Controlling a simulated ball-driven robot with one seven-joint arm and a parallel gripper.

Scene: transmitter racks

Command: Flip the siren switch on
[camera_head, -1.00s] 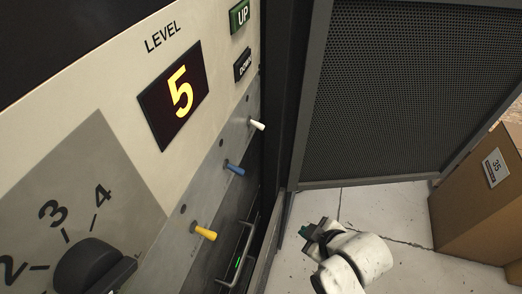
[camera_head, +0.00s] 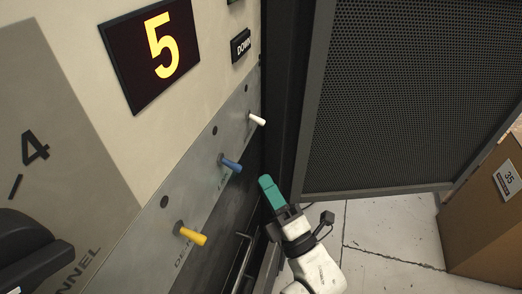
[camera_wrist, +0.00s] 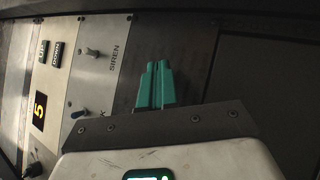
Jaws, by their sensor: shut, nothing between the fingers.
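The siren switch is a white-tipped toggle (camera_head: 257,119) at the right end of a row on the grey panel strip. In the wrist view the switch (camera_wrist: 92,53) stands beside the printed word SIREN, left of my fingers and apart from them. I cannot tell its on or off position. My gripper (camera_head: 267,182) has teal fingers pressed together and empty. In the head view it is below the white toggle and right of the blue one, touching neither. The wrist view shows its fingertips (camera_wrist: 157,67) pointing up the picture.
A blue toggle (camera_head: 231,164) and a yellow toggle (camera_head: 190,235) share the strip. A display (camera_head: 152,52) reads 5, with a DOWN button (camera_head: 240,45) beside it. A perforated door (camera_head: 400,95) stands open at right, and a cardboard box (camera_head: 485,215) sits beyond it.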

